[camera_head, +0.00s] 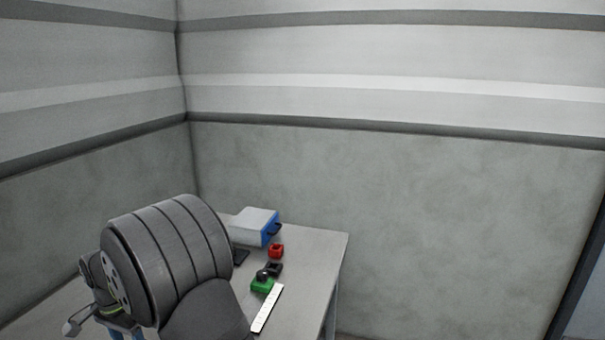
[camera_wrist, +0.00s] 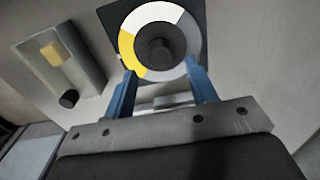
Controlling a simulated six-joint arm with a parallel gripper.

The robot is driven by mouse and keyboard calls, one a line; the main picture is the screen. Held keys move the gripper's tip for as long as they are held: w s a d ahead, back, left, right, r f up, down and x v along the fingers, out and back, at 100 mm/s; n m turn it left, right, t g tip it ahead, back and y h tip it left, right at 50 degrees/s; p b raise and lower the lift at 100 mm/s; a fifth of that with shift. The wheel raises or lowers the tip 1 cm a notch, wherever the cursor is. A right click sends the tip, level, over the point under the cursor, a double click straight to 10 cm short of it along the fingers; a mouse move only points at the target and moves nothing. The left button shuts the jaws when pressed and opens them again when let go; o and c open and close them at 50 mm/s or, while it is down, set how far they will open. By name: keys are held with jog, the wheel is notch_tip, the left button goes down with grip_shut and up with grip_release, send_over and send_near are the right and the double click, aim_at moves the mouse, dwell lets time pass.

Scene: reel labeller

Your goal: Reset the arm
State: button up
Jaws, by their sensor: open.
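My gripper (camera_wrist: 160,85) shows in the wrist view with its two blue fingers apart and nothing between them. A round dial (camera_wrist: 143,65) with yellow, white and grey segments and a dark central knob (camera_wrist: 158,50) lies just beyond the fingertips. In the head view my large dark arm link covers the left part of the table, and only a bit of blue shows below it at the lower left. Whether the fingers touch the dial's plate cannot be told.
The table (camera_head: 318,262) carries a white and blue box (camera_head: 256,226), a red block (camera_head: 276,251), a green block with a black knob (camera_head: 262,286) and a white strip (camera_head: 267,309). A box with a yellow patch (camera_wrist: 58,58) is left of the dial. Walls stand behind.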

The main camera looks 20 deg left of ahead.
jog(key=shift+f, duration=2.25)
notch_tip(320, 180, up, 17)
notch_tip(320, 180, down, 17)
jog(key=shift+f, duration=0.2)
jog(key=shift+r+n, duration=0.25)
jog(key=shift+n, duration=0.65)
jog(key=n, duration=0.6)
jog(key=shift+n, duration=0.4)
jog(key=n, duration=0.4)
jog(key=shift+n, duration=2.6)
